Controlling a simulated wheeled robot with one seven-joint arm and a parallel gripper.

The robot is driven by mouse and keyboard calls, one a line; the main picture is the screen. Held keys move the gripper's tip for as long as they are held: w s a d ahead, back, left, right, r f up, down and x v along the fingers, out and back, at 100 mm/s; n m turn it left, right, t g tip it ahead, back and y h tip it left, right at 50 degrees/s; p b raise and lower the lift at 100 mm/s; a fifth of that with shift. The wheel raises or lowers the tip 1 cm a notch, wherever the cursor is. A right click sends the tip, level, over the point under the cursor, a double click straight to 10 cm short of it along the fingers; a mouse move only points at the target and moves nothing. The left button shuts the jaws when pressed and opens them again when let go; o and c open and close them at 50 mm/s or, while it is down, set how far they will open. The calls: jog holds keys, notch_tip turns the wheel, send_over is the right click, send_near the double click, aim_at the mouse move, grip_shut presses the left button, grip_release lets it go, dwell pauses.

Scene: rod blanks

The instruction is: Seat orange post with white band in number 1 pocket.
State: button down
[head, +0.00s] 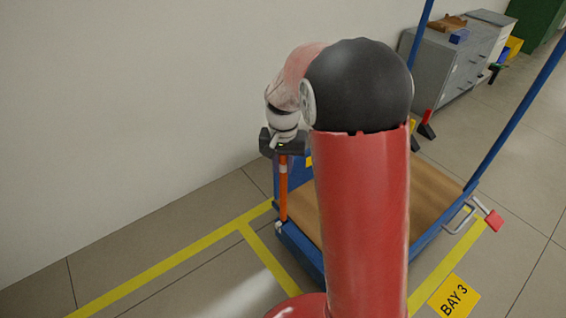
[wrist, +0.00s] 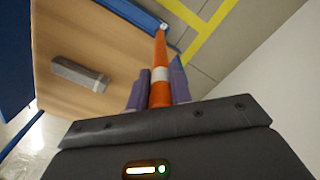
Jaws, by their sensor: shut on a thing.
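My gripper (head: 284,152) is shut on the orange post with a white band (head: 283,200). The post hangs about upright below the jaws in the head view. In the wrist view, the purple fingers (wrist: 158,90) stand on both sides of the post (wrist: 160,50), near its white band. The post's far end shows near the blue edge (wrist: 132,11) of a wooden-decked trolley, by a small pale part at the corner. I cannot tell if it touches there. No pocket number is readable, and my arm hides part of the trolley.
The trolley deck (head: 435,185) has blue rails and tall blue uprights. A grey block (wrist: 80,74) lies on the deck. A plain wall stands to the left, and yellow floor lines surround the trolley. Grey cabinets (head: 447,70) stand at the back right.

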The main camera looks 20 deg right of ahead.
jog(key=c, duration=1.3)
grip_release()
jog(key=shift+f, duration=0.1)
jog(key=shift+o, duration=0.2)
notch_tip(320, 180, up, 12)
jog(key=p, duration=0.3)
jog(key=shift+r, duration=0.25)
jog(key=shift+s+r, duration=0.25)
jog(key=shift+r, duration=0.35)
jog(key=s+r+n+t, duration=0.3)
jog(key=s+n+t, duration=0.1)
jog(key=s, duration=1.9)
jog(key=shift+s+r+n+t, duration=0.2)
jog(key=shift+n+t, duration=0.1)
jog(key=shift+t, duration=0.5)
jog(key=shift+d+r, duration=0.1)
